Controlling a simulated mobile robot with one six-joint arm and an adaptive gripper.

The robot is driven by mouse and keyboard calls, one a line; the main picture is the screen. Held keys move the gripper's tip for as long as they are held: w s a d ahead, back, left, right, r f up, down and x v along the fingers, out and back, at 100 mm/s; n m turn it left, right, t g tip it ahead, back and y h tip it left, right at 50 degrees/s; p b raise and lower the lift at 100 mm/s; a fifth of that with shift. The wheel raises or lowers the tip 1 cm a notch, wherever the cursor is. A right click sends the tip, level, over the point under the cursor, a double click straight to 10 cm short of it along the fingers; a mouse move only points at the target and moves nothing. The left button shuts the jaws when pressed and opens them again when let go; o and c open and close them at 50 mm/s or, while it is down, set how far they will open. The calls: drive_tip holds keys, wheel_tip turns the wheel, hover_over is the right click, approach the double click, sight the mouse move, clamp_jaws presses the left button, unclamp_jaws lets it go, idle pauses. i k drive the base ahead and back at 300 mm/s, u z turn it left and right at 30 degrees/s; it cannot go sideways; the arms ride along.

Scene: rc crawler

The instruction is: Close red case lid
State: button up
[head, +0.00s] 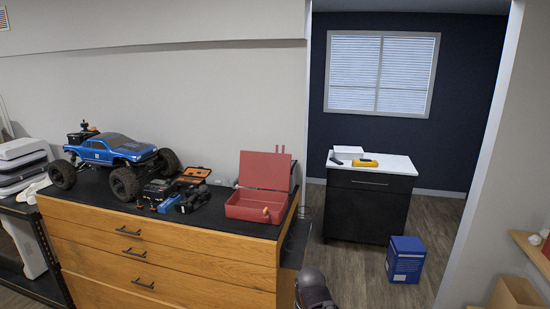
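The red case (240,210) stands on the black top of the wooden drawer cabinet, at its right end. Its lid (265,170) is up, standing roughly upright along the back of the case. The case's open inside faces up and looks mostly empty. Part of my arm shows at the bottom edge, in front of the cabinet's right end and apart from the case. My gripper is not visible.
Left of the case on the cabinet (160,250) are a blue RC truck (115,149), a small open dark case (193,174) and several small tools. A doorway on the right leads to a black cabinet (365,205) and a blue box (405,258). The floor between is clear.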

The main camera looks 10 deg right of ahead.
sight(265, 170)
drive_tip(key=u, duration=0.05)
drive_tip(key=i, duration=1)
drive_tip(key=z, duration=0.05)
